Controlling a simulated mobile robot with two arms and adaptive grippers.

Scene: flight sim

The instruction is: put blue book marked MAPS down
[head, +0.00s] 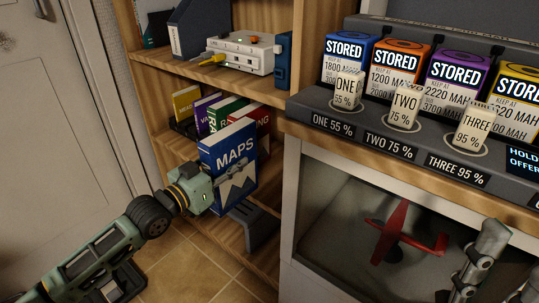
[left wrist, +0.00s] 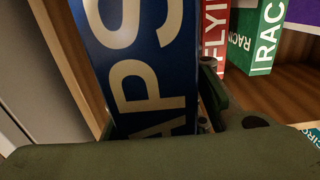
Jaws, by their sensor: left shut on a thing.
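The blue book marked MAPS (head: 232,150) stands upright in front of the wooden shelf unit, its marked face toward me in the head view. My left gripper (head: 222,188) is shut on the lower part of the book. I cannot tell whether the book's bottom touches a shelf. My right gripper is not clearly visible; grey arm parts show at the lower right of the head view.
Behind the book, a row of yellow, purple, green (head: 226,112) and red books stands on the shelf (head: 172,143). A white box device (head: 240,52) is on the shelf above. A dark grey stand (head: 252,222) sits below. The counter with labelled battery boxes (head: 345,65) is on the right.

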